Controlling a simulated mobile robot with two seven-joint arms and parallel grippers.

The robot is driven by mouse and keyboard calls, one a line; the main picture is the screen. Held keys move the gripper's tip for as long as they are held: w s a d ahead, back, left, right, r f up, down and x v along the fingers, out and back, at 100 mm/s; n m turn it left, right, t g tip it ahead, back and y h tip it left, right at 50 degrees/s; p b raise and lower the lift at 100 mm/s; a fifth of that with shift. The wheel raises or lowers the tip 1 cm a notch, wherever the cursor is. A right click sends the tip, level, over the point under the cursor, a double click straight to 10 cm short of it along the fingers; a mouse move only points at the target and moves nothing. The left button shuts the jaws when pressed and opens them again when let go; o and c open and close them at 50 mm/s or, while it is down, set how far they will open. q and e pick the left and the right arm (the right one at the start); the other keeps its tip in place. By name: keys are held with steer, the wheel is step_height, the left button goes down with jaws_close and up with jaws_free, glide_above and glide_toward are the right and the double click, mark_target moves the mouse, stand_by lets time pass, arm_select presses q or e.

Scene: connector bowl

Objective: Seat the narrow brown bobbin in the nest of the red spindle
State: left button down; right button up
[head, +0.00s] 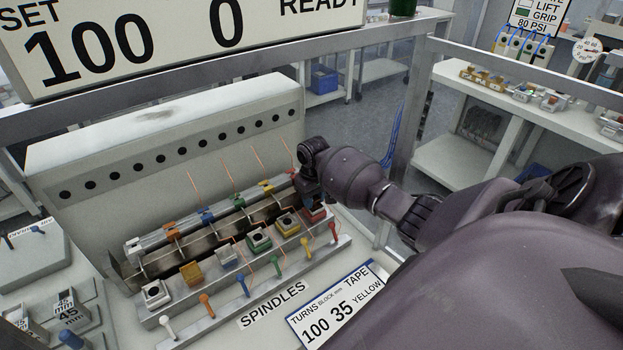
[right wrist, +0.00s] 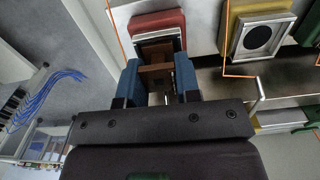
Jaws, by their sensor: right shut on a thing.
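My right gripper (head: 309,193) is at the right end of the spindle row, above the red spindle (head: 317,214). In the right wrist view its two blue-padded fingers (right wrist: 158,72) are shut on the brown bobbin (right wrist: 155,77). The red spindle (right wrist: 158,22) shows just beyond the fingertips, with its pale-rimmed dark nest facing the bobbin. The bobbin's far end is at the nest's edge; I cannot tell whether it is inside or only in front. In the head view the gripper hides the bobbin. My left gripper is not in view.
A yellow spindle (right wrist: 258,38) stands beside the red one. Other coloured blocks, including a green one (head: 259,240), continue the row leftward. Thin copper wires (head: 241,179) rise around the row. Coloured levers (head: 242,285) line the front. A sign (head: 337,306) lies in front.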

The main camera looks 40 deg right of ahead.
steer(key=shift+s+a+r, duration=0.15)
steer(key=shift+r, duration=0.05)
steer(key=shift+f, duration=0.1)
steer(key=o, duration=0.9)
steer(key=shift+f, duration=0.1)
